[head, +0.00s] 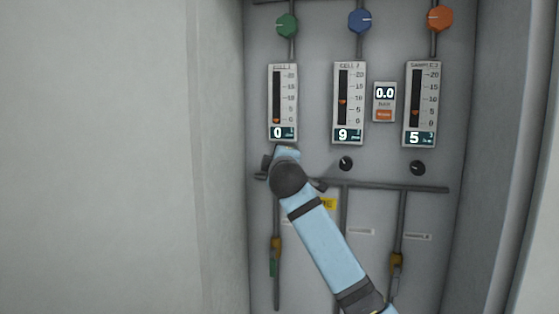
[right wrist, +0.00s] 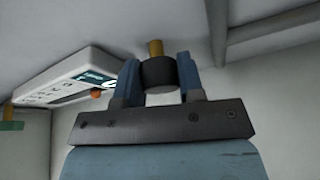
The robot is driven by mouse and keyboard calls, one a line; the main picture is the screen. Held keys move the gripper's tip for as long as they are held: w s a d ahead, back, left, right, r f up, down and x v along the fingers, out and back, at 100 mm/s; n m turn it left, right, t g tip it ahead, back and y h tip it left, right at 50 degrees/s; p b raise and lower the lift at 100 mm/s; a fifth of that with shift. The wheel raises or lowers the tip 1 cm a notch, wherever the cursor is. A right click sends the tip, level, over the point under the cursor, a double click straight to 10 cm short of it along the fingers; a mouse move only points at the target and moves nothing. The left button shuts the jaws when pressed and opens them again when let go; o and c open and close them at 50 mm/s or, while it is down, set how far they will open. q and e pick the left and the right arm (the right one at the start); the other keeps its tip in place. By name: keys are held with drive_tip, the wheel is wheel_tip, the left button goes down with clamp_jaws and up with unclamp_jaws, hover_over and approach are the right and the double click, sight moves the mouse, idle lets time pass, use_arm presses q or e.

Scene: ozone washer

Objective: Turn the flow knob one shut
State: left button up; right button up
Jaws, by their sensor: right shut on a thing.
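Flow knob one (right wrist: 158,73) is a small dark cylinder on a brass stem (right wrist: 155,48), seen in the right wrist view. My right gripper (right wrist: 159,72) is shut on it, with a blue finger on each side. In the head view my right gripper (head: 284,153) is at the panel just below the left flow meter (head: 283,102) and hides the knob. That meter reads 0, with its orange float at the bottom of the scale; it also shows in the right wrist view (right wrist: 68,78). My left gripper is not in view.
The middle meter (head: 349,104) reads 9 and the right meter (head: 422,104) reads 5. Black knobs sit below the middle meter (head: 345,163) and right meter (head: 417,168). A horizontal pipe (head: 400,187) runs below. Green, blue and orange valve knobs are above. A wall (head: 110,150) stands left.

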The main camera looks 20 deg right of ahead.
drive_tip(key=n+g, duration=0.1)
drive_tip(key=n, duration=0.2)
drive_tip(key=shift+n+g, duration=0.3)
drive_tip(key=n+g, duration=0.1)
drive_tip(key=n, duration=0.1)
drive_tip(key=shift+n, duration=0.4)
drive_tip(key=n+g+h, duration=0.1)
drive_tip(key=n+g, duration=0.1)
drive_tip(key=n, duration=0.1)
drive_tip(key=shift+f, duration=0.1)
drive_tip(key=shift+n+g+h, duration=0.3)
drive_tip(key=shift+n+g, duration=0.1)
drive_tip(key=shift+n, duration=0.5)
drive_tip(key=o, duration=0.9)
drive_tip(key=shift+d, duration=0.1)
